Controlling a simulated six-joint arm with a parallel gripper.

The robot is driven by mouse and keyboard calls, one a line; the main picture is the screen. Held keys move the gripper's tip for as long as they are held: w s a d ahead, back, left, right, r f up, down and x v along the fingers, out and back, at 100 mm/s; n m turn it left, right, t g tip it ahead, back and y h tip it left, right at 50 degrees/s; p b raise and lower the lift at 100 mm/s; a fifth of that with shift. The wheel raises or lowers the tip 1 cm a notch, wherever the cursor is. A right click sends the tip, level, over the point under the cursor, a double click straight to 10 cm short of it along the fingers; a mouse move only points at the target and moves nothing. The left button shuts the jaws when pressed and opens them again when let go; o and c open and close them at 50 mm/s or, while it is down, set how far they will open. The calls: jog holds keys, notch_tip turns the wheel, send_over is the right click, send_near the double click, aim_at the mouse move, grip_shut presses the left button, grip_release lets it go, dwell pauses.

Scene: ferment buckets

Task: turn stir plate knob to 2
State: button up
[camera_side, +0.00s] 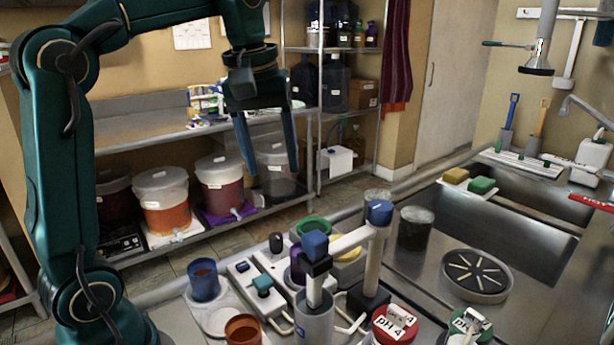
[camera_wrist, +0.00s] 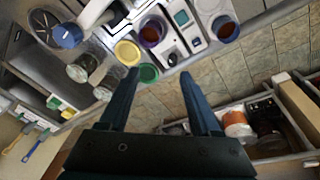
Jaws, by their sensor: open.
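A white plate (camera_side: 291,280) stands on the bench with a dark purple vessel on it; it looks like the stir plate. It also shows in the wrist view (camera_wrist: 163,45). A black rounded piece at its far end, probably the knob (camera_side: 276,242), also shows in the wrist view (camera_wrist: 172,59). Its marks and setting are too small to read. My gripper (camera_side: 274,174) is open and empty, high above and beyond the bench edge, apart from the plate. In the wrist view its fingertips (camera_wrist: 159,73) point toward the plate.
A white device with a teal block (camera_side: 262,284) and a blue cup (camera_side: 204,281) stand left of the plate. Lidded buckets (camera_side: 220,185) are on the shelf behind.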

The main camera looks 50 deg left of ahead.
aim_at(276, 236)
jog(key=w+a+f+n+g, duration=0.2)
jog(key=w+a+f+n, duration=0.3)
jog(key=a, duration=0.3)
jog(key=shift+n+h, duration=0.3)
jog(key=shift+n, duration=0.5)
jog(key=f, duration=1.6)
jog(key=shift+s+d, duration=0.15)
jog(key=shift+s, duration=0.05)
grip_shut()
